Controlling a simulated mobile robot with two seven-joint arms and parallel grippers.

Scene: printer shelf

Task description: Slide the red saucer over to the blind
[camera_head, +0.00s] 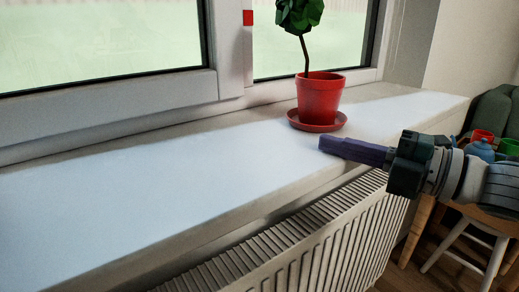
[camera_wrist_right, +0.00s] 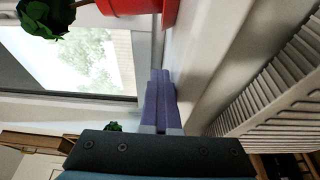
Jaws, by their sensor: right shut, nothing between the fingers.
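The red saucer (camera_head: 316,126) lies flat on the white windowsill, under a red pot (camera_head: 320,98) holding a small green plant. My right gripper (camera_head: 325,146) is shut and empty, its purple fingers pointing left just in front of the saucer, on the room side. They look low over the sill; whether they touch the saucer I cannot tell. In the right wrist view the shut fingertips (camera_wrist_right: 160,76) point toward the red saucer and pot, which are cut off at the top edge. I cannot make out a blind. My left gripper is not in view.
The sill (camera_head: 130,195) is bare to the left of the saucer, and clear to the right. The window frame (camera_head: 228,50) stands behind it. A radiator (camera_head: 330,235) is below the front edge. A stool (camera_head: 470,235) and colored dishes (camera_head: 482,145) are at right.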

